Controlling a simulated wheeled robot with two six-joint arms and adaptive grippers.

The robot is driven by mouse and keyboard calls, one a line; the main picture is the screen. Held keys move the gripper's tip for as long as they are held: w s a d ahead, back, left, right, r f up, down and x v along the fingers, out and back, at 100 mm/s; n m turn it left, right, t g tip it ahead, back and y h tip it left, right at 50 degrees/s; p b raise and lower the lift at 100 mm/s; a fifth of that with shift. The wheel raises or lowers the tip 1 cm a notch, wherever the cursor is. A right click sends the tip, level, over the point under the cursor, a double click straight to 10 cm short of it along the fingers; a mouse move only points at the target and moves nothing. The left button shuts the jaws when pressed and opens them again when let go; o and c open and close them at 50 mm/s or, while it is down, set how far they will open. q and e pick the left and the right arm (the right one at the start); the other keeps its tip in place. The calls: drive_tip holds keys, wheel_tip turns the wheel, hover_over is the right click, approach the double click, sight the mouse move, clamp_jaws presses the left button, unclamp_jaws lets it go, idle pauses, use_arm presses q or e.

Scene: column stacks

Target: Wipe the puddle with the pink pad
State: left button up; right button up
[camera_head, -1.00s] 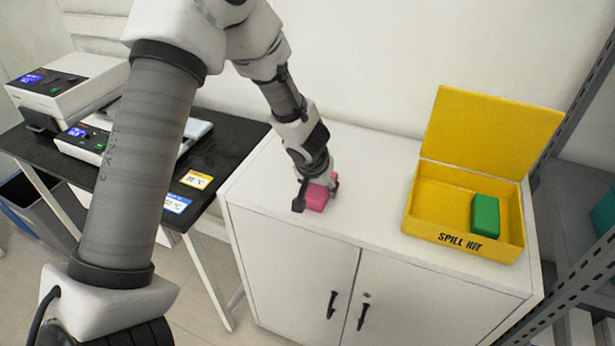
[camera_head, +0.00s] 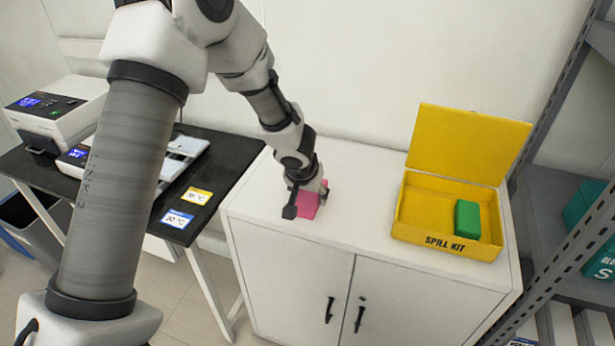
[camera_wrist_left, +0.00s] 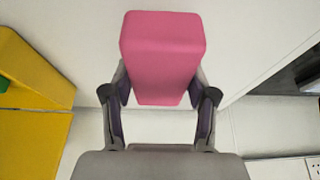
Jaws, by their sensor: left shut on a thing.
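The pink pad (camera_head: 307,205) is a block between the fingers of my left gripper (camera_head: 307,201), over the left part of the white cabinet top. My left gripper is shut on it. In the left wrist view the pad (camera_wrist_left: 162,58) fills the upper middle, with my left gripper's fingers (camera_wrist_left: 160,98) on both its sides. I cannot tell whether the pad touches the cabinet top. No puddle can be made out in either view. My right gripper is in neither view.
The white cabinet top (camera_head: 350,218) is clear between the pad and the yellow spill kit box (camera_head: 420,238). The open box holds a green block (camera_head: 467,219). A black table (camera_head: 225,165) with devices stands left. A grey shelf rack (camera_head: 545,130) stands right.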

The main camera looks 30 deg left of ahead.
use_arm(q)
drive_tip(key=shift+r+p, duration=1.1)
drive_tip(key=shift+r, duration=0.45)
